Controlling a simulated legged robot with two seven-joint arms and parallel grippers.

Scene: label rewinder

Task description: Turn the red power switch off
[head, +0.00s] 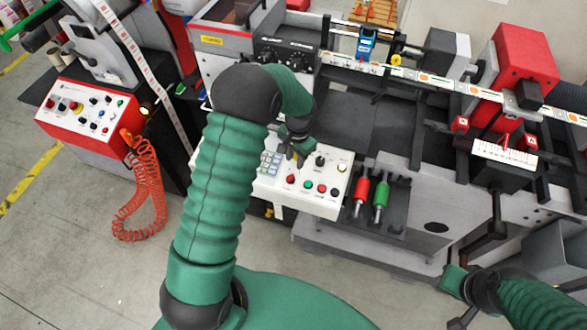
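A white control panel (318,203) on the machine's front carries a red round control (290,179), a green button (308,184), a second red button (321,188), black knobs and a pale lit button. I cannot tell which red control is the power switch. My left gripper (299,158) is over the upper middle of this panel, pointing down, just above and right of the first red control. Its fingers are small and dark, so their opening and any contact are unclear. My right gripper (453,301) is at the bottom right, fingers apart and empty, away from the panel.
A red control box (85,118) with several buttons stands at left, with a coiled orange hose (140,195) beside it. Red and green handled tools (372,200) lie right of the white panel. A label strip (430,78) crosses the machine. The floor in front is partly clear.

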